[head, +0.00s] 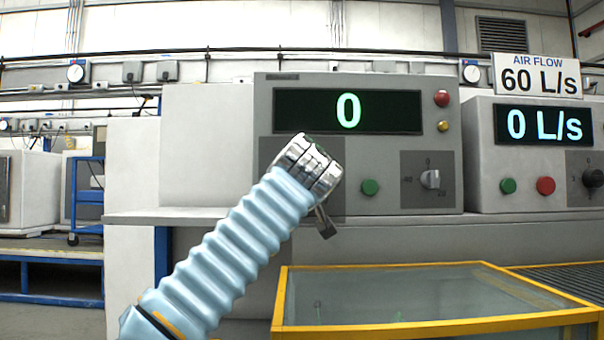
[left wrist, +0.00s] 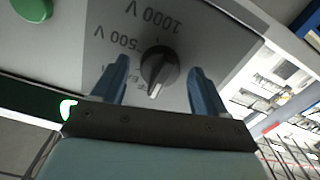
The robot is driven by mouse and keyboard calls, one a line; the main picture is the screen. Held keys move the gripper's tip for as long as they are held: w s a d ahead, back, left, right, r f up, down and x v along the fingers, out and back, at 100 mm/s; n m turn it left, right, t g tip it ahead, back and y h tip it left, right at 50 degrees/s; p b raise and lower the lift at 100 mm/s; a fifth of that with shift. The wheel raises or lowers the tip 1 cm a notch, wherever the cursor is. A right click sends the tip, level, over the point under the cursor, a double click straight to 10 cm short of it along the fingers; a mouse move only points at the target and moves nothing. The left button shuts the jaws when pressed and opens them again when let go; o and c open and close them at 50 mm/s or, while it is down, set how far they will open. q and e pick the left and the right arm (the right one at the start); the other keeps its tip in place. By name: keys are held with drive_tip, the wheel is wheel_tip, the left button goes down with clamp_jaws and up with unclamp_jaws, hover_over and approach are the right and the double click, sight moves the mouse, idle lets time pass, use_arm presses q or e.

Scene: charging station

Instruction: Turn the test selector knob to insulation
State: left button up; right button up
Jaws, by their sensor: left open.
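A dark round knob (left wrist: 160,66) with a pale pointer sits on a grey plate in the left wrist view. Its pointer faces the lower edge of that picture. The labels "1000 V" and "500 V" show upside down beside it; other lettering is partly hidden. My left gripper (head: 323,217) is at the same plate (head: 335,205) in the head view and hides the knob there. In the left wrist view its two blue fingers are open, one on each side of the knob. I cannot tell whether they touch it. My right gripper is not in view.
A green button (head: 370,187) and a second, light-coloured knob (head: 430,179) are right of the plate. The display (head: 390,112) above reads 0. An air flow unit (head: 478,148) stands at the right. A yellow-framed glass case (head: 420,328) is below the shelf.

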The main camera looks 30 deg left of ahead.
use_arm(q)
drive_tip(key=c, duration=1.1)
drive_tip(key=shift+o, duration=0.2)
drive_tip(key=shift+m, duration=0.3)
drive_tip(key=m, duration=0.4)
drive_tip(key=shift+p, duration=0.3)
drive_tip(key=m+p, duration=0.1)
drive_tip(key=m, duration=0.3)
drive_tip(key=shift+d+m, duration=0.15)
drive_tip(key=shift+m, duration=0.15)
drive_tip(key=m+p, duration=0.2)
drive_tip(key=m, duration=0.4)
drive_tip(key=shift+w, duration=0.1)
drive_tip(key=m, duration=0.4)
drive_tip(key=shift+f+p, duration=0.2)
drive_tip(key=shift+p, duration=0.2)
drive_tip(key=shift+d+m, duration=0.1)
drive_tip(key=shift+m, duration=0.3)
